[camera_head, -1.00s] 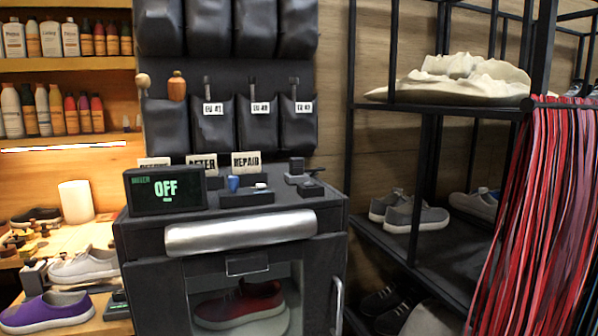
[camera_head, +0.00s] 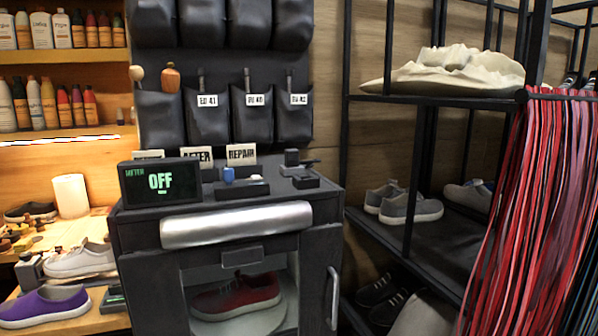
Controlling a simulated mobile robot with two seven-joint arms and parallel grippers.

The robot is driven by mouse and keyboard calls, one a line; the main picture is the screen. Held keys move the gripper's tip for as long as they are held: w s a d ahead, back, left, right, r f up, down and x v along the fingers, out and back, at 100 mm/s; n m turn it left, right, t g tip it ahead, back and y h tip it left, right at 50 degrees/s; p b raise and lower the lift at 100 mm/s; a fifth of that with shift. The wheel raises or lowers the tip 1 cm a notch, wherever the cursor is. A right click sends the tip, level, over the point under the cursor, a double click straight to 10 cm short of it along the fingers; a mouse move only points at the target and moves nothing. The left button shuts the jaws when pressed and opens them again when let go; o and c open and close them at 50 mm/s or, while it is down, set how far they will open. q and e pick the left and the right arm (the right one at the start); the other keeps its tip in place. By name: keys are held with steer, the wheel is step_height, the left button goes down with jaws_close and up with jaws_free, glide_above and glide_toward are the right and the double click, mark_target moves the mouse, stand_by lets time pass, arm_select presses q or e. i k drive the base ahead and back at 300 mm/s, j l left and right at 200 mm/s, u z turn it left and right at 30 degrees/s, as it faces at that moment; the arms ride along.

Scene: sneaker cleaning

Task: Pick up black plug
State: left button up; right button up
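On top of the dark machine (camera_head: 140,235), at the right of its top surface, lie small black items. One black block (camera_head: 292,157) stands towards the back, and a low black piece (camera_head: 305,182) lies in front of it. Either could be the black plug; I cannot tell which at this size. To their left, a dark holder (camera_head: 242,190) carries a small blue piece (camera_head: 228,175) and a small white piece. Neither of my grippers is in view.
A display reading OFF (camera_head: 160,181) stands on the machine's left. A red sneaker (camera_head: 237,297) sits inside the machine. A purple shoe (camera_head: 45,306) lies on the left bench. A black rack (camera_head: 410,230) with shoes and hanging red laces (camera_head: 520,210) stands right.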

mark_target(290, 156)
steer(key=k+l+z, duration=0.1)
steer(key=l+z, duration=0.25)
steer(key=l, duration=0.5)
steer(key=l+z, duration=0.35)
steer(key=l, duration=0.45)
